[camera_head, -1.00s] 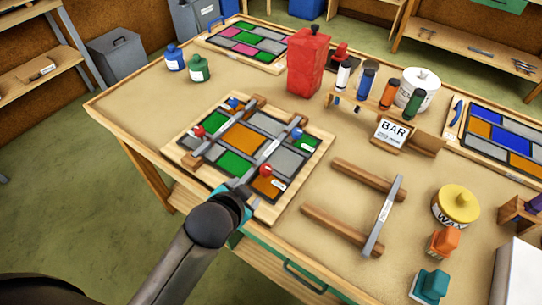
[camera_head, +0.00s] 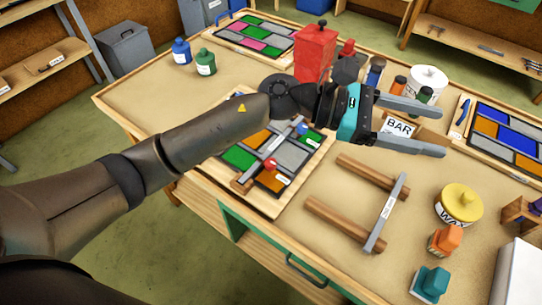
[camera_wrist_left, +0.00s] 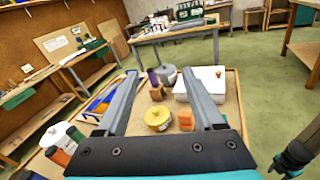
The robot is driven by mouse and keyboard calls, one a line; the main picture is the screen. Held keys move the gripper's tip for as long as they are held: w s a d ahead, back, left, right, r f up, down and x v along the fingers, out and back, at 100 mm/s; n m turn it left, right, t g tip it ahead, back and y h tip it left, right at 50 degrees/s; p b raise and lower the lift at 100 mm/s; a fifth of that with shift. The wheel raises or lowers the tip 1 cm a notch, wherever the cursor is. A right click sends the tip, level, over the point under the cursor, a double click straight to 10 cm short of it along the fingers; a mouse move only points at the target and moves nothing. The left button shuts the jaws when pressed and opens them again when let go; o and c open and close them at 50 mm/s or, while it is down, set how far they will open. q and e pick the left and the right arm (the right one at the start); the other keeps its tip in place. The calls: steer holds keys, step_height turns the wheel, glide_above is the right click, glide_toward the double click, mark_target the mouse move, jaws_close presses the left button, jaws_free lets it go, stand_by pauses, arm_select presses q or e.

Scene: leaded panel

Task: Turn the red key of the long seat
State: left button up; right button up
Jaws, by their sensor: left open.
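The leaded panel (camera_head: 238,158) lies on the workbench with coloured panes and a metal bar across it. One red key (camera_head: 270,164) shows near the panel's front corner, and a blue key (camera_head: 302,128) shows farther back. My left forearm crosses in front of the panel's far left part and hides it, including the other keys. My left gripper (camera_head: 443,131) is open and empty, held above the bench right of the panel, near the BAR sign. In the left wrist view, its open fingers (camera_wrist_left: 160,75) point over the bench's right end. My right gripper is not seen.
A loose rack (camera_head: 340,211) of two wooden rails and a metal bar lies right of the panel. A red canister (camera_head: 314,52) stands behind.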

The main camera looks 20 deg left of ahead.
arm_select(q)
steer(key=a+f+m+g+y, duration=0.2)
steer(key=a+f+m+y, duration=0.1)
steer(key=f+m+y, duration=0.25)
steer(key=m+t+y, duration=0.1)
steer(key=m+y, duration=0.5)
steer(key=y, duration=0.6)
glide_toward(271, 161)
steer(key=f, duration=0.8)
steer(key=shift+s+f+p, duration=0.2)
steer(key=shift+f+p, duration=0.1)
steer(key=shift+f, duration=0.1)
jaws_close()
